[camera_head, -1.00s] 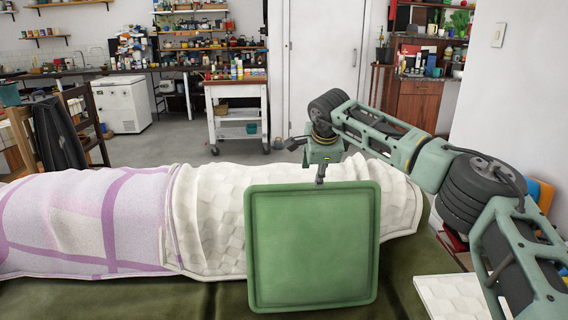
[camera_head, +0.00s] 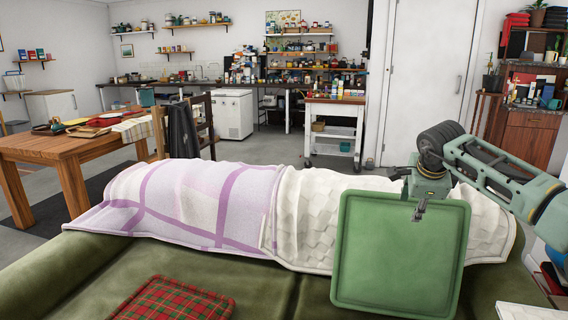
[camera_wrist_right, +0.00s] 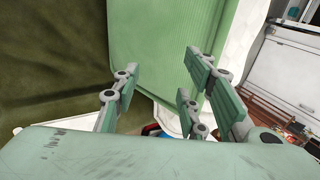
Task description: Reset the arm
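My right gripper (camera_head: 419,213) is at the top edge of an upright green square panel (camera_head: 398,255) with a raised rim. One dark finger shows against the panel's near face. In the right wrist view, the fingers (camera_wrist_right: 163,76) are spread apart and the green panel (camera_wrist_right: 165,35) fills the view beyond and between them. I cannot tell whether the fingers touch it. My left gripper is not in view.
A wooden table (camera_head: 70,150) and chair are at left. A white cart (camera_head: 335,130) stands behind, with open floor around it.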

